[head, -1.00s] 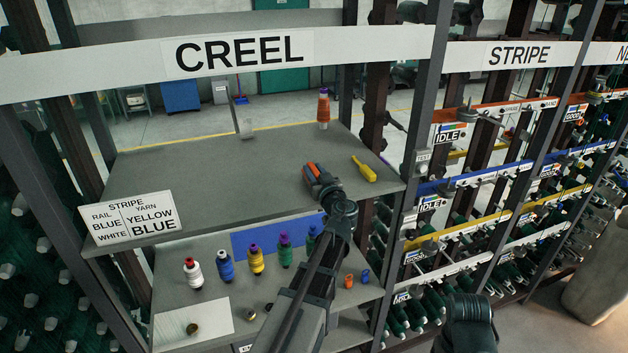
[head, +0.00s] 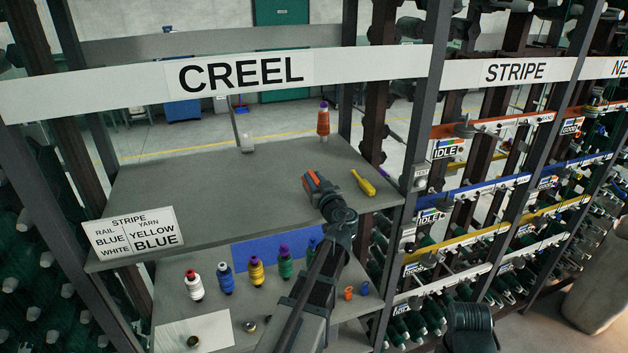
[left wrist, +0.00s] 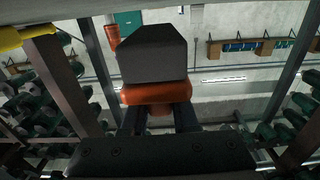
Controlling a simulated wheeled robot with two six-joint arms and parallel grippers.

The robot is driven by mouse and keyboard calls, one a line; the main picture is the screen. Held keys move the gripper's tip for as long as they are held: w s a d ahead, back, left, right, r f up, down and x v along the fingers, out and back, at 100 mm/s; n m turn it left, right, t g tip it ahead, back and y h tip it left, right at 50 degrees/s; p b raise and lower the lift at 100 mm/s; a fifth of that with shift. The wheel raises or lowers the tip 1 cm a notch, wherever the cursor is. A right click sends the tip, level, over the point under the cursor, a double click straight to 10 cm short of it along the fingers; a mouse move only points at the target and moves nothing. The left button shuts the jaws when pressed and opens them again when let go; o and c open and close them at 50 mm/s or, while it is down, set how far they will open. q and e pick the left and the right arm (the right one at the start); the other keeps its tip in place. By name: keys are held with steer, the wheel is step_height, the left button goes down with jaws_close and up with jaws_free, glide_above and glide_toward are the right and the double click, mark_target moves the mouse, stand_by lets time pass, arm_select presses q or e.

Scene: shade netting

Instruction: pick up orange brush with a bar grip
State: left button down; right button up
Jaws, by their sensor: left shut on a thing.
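The orange brush (head: 310,181) is at the tip of my left gripper (head: 320,190), over the right part of the grey upper shelf. In the left wrist view the brush (left wrist: 157,93) shows an orange body with a dark block beyond it. The two fingers of my left gripper (left wrist: 158,112) stand either side of its narrow orange part, shut on it. A gap between brush and shelf is hard to judge. My right gripper does not show clearly in either view.
A sign card (head: 133,232) is at the left. Several yarn cones stand on the lower shelf (head: 215,300).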

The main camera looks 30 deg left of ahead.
arm_select(q)
steer(key=shift+r+p, duration=0.5)
steer(key=shift+r, duration=0.45)
steer(key=v, duration=1.6)
steer(key=shift+r+p, duration=0.35)
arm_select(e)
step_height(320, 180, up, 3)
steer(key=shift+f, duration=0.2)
arm_select(q)
steer(key=shift+w+d+f, duration=0.1)
steer(key=shift+w+d, duration=0.05)
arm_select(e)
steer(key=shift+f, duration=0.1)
